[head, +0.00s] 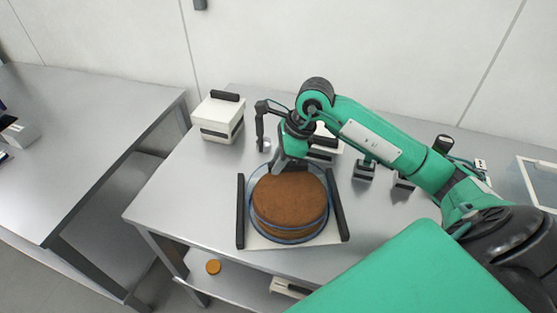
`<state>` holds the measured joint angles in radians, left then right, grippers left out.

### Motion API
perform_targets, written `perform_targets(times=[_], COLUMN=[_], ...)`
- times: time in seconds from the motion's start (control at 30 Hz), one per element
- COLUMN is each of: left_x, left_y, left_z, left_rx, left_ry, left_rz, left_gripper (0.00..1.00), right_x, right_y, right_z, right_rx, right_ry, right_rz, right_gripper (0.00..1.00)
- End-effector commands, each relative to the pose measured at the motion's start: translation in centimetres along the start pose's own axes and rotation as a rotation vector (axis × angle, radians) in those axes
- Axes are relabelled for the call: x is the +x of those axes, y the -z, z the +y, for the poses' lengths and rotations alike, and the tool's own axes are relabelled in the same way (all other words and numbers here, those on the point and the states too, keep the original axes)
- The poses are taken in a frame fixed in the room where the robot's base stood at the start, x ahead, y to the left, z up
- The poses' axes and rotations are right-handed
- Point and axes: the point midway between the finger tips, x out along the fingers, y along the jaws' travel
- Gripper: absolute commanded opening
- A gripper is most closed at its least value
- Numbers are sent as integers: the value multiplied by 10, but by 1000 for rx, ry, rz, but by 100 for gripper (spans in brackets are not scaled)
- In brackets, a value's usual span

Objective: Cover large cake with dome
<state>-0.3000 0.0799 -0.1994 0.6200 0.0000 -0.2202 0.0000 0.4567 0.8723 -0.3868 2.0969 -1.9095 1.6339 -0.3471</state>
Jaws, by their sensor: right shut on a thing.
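A large brown cake (288,198) sits on a white tray (262,243) with black side handles near the table's front edge. A clear dome with bluish edges (250,205) shows around and over the cake. Its lower rim looks close to the tray, but I cannot tell whether it touches. My right gripper (284,168) reaches in from the right and is shut on the dome at its top back part; the fingertips and the grasped part are hard to make out. My left gripper is not in view.
A white box with a black handle (217,118) stands at the back left. Small dark-and-grey items (364,170) stand behind and right of the tray. A lower shelf holds a small orange round thing (213,267). Another metal table (80,130) stands at left, across a gap.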

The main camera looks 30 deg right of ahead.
Motion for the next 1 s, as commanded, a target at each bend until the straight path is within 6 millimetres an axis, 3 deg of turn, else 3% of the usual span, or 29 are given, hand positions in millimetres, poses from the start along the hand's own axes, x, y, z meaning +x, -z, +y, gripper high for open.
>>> perform_targets(times=[0.37,0.4,0.5,0.7,0.83,1.0], left_x=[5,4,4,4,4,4], left_y=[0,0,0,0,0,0], left_z=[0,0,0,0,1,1], left_rx=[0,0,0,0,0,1], left_ry=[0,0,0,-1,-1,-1], left_rz=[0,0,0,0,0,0], left_gripper=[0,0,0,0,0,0], right_x=[3,2,2,2,2,2], right_y=[1,1,1,1,1,1], right_z=[0,0,0,0,0,0], right_rx=[0,0,0,0,0,0], right_ry=[0,0,0,0,0,0], right_rz=[0,0,0,0,0,0], right_gripper=[0,23,43,43,65,65])
